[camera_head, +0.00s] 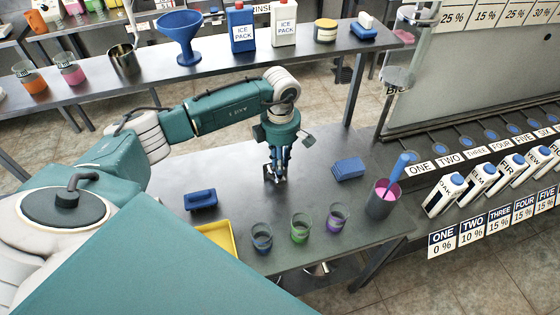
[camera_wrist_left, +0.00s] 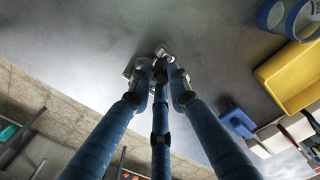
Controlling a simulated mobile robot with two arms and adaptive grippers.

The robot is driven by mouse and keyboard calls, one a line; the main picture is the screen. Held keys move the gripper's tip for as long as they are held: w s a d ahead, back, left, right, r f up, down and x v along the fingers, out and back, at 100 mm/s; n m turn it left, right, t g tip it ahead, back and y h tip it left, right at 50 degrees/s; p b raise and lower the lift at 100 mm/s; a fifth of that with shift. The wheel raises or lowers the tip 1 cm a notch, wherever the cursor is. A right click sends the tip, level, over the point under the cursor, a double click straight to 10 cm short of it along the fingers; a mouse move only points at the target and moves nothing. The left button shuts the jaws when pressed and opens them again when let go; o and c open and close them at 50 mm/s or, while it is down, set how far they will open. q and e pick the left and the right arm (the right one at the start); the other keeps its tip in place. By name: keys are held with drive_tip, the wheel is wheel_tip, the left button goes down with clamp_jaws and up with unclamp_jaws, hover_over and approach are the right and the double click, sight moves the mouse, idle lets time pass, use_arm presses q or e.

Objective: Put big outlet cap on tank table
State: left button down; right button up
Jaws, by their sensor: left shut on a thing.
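My left gripper (camera_head: 275,172) points down over the dark grey table (camera_head: 240,175). Its fingers are shut on a small grey metallic thing, which I take to be the big outlet cap (camera_wrist_left: 162,50); it is mostly hidden by the fingers. In the left wrist view the blue-sleeved fingers of the gripper (camera_wrist_left: 160,75) meet around it. The cap is at or just above the tabletop; I cannot tell whether it touches. My right gripper is not in view.
On the same table stand a blue block (camera_head: 348,169), a dark cup (camera_head: 381,200) with a blue tool, several glasses including a green one (camera_head: 300,229), a blue holder (camera_head: 201,199) and a yellow tray (camera_head: 219,236). A shelf with a blue funnel (camera_head: 180,30) stands behind. Bare tabletop surrounds the gripper.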

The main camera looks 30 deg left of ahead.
use_arm(q)
drive_tip(key=c, duration=1.6)
unclamp_jaws()
drive_tip(key=shift+c, duration=0.2)
drive_tip(key=shift+r+p, duration=0.2)
drive_tip(key=shift+p, duration=0.2)
wheel_tip(320, 180, up, 12)
drive_tip(key=b, duration=0.4)
drive_tip(key=shift+b, duration=0.3)
drive_tip(key=shift+d+f, duration=0.1)
